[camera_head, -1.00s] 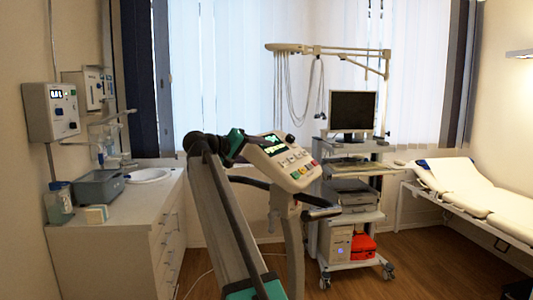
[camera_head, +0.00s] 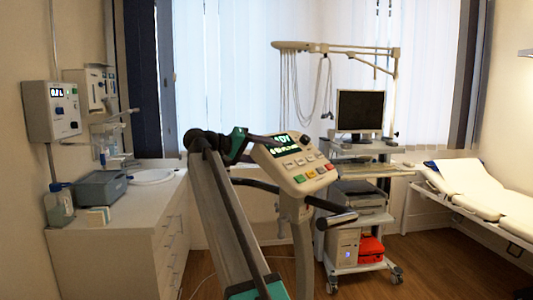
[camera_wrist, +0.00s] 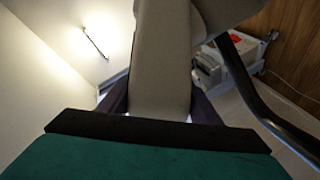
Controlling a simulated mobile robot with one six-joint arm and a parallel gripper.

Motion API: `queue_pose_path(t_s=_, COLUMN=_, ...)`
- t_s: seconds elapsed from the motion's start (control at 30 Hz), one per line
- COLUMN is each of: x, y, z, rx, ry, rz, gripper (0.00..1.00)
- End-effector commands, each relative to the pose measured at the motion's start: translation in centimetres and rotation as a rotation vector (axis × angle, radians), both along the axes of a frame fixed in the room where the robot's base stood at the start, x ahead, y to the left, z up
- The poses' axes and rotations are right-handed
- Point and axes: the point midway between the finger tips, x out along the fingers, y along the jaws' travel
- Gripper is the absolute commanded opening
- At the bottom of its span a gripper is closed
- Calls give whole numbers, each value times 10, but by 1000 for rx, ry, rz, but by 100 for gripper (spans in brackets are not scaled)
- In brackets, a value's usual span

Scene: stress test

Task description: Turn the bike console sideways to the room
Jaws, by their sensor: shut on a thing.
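The bike console (camera_head: 294,165) is a cream panel with a lit green display and coloured buttons, tilted on its post (camera_head: 303,245) in the middle of the head view. Its face is turned toward the camera and slightly left. My gripper (camera_head: 250,146) reaches it from the left and is shut on the console's left edge. The exact contact is partly hidden. A black-gripped handlebar (camera_head: 337,218) sticks out below the console at right.
A trolley with a monitor (camera_head: 360,112) and printer stands behind right. A white examination couch (camera_head: 470,190) is at far right. A white cabinet (camera_head: 110,240) with a grey box (camera_head: 101,188) stands left. Wooden floor (camera_head: 425,260) is open at right.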

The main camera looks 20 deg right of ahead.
Motion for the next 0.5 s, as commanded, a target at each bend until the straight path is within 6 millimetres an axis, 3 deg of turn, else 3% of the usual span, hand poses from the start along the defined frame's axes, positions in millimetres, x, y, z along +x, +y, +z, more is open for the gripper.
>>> queue_pose_path(t_s=0.03, x=2, y=2, z=3, rx=0, ry=-8, rz=9, gripper=17)
queue_pose_path(t_s=0.07, x=2, y=2, z=3, rx=0, ry=-8, rz=7, gripper=63)
queue_pose_path(t_s=0.13, x=2, y=2, z=2, rx=-1, ry=-7, rz=6, gripper=74)
queue_pose_path(t_s=0.5, x=0, y=2, z=1, rx=-1, ry=-3, rz=2, gripper=76)
